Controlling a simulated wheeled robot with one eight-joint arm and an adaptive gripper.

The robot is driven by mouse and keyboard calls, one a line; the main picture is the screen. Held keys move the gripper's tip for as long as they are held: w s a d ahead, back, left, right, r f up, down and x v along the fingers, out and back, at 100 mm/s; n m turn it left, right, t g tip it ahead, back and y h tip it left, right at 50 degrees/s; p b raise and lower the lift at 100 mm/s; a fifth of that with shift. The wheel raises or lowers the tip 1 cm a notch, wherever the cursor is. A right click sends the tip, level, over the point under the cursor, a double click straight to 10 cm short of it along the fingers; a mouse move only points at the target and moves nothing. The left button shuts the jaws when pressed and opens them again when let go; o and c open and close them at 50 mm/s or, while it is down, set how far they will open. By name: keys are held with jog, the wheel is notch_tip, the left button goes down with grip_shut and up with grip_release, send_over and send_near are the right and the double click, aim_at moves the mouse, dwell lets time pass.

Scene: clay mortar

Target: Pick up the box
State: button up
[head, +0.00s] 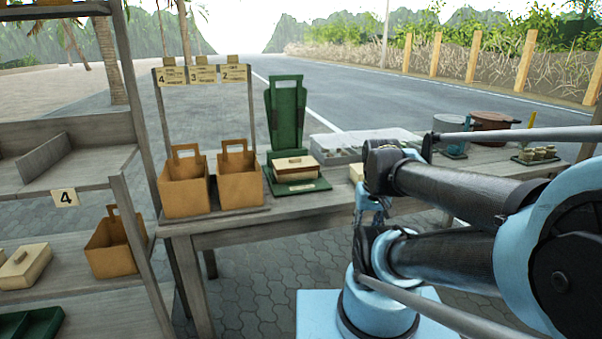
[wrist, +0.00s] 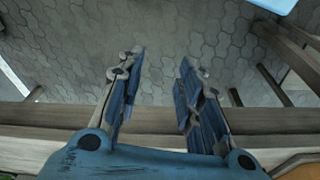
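A cream box with a brown label band (head: 295,168) sits on the base of a green stand (head: 287,115) on the wooden table. Another cream box (head: 25,266) lies on the shelf at the left. A pale block (head: 356,173) on the table is partly hidden by my arm. The pictures do not tell which box is meant. My gripper (head: 372,208) hangs by the table's front edge, right of the green stand. In the wrist view its two blue fingers (wrist: 163,75) are apart, with nothing between them and paving beyond.
Two tan carriers (head: 184,188) (head: 239,182) stand on the table's left end below numbered tags. A third carrier (head: 112,245) is on the shelf. A grey tray (head: 350,146), a clear container (head: 452,132) and a brown pot (head: 491,126) stand farther right. Paving lies before the table.

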jog(key=o, duration=0.5)
jog(key=shift+s+r, duration=0.2)
jog(key=o, duration=1.1)
jog(key=shift+m, duration=0.7)
jog(key=r, duration=0.1)
jog(key=w+r, duration=0.2)
jog(key=shift+w+a+r, duration=0.15)
jog(key=shift+a+r, duration=0.15)
notch_tip(320, 180, up, 18)
jog(key=m+g+y, duration=0.3)
jog(key=m+y, duration=0.1)
jog(key=m, duration=1)
send_over(296, 162)
jog(key=w+d, duration=0.2)
jog(key=d, duration=0.4)
jog(key=x, duration=1.2)
jog(key=shift+a, duration=0.4)
jog(key=shift+x, duration=2.6)
